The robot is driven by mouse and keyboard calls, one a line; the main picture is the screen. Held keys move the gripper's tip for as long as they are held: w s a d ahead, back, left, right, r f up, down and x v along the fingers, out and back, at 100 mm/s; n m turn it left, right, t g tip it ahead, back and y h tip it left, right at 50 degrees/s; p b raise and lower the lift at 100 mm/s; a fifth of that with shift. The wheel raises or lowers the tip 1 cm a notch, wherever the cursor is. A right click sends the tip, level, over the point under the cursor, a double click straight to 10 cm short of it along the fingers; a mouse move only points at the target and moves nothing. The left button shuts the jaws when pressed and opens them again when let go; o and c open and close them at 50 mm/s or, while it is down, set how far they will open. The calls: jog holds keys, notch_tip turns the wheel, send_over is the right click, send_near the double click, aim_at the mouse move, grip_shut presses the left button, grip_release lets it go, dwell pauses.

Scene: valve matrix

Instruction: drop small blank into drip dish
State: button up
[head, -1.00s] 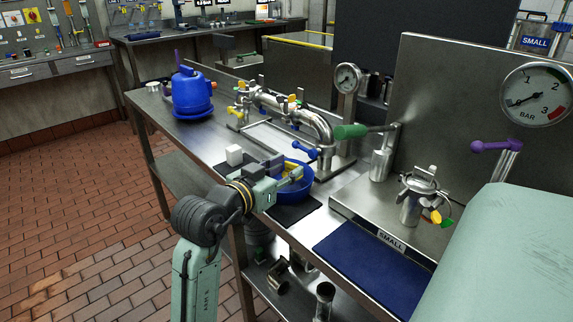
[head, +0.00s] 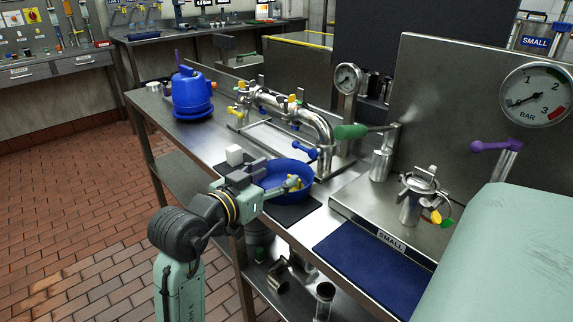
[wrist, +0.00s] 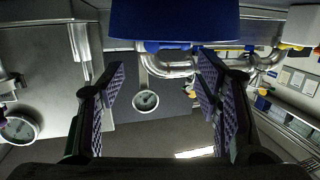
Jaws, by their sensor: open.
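The drip dish (head: 290,167) is a round blue bowl on a dark mat at the bench's front edge. It also shows as a blue band at the top of the wrist view (wrist: 175,20). My gripper (head: 292,184) reaches over the dish's near side from the left. Its jaws are open in the wrist view (wrist: 160,75), with nothing visible between the pads. A small yellow patch shows by the fingertips in the head view; I cannot tell whether it is the small blank or something else. The blank is not clearly visible, and much of the dish's inside is hidden.
A pipe run (head: 315,122) with coloured valve handles stands behind the dish. A small white block (head: 234,155) sits left of it. A blue jug (head: 190,92) stands far left.

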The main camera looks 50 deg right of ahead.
jog(key=v, duration=0.8)
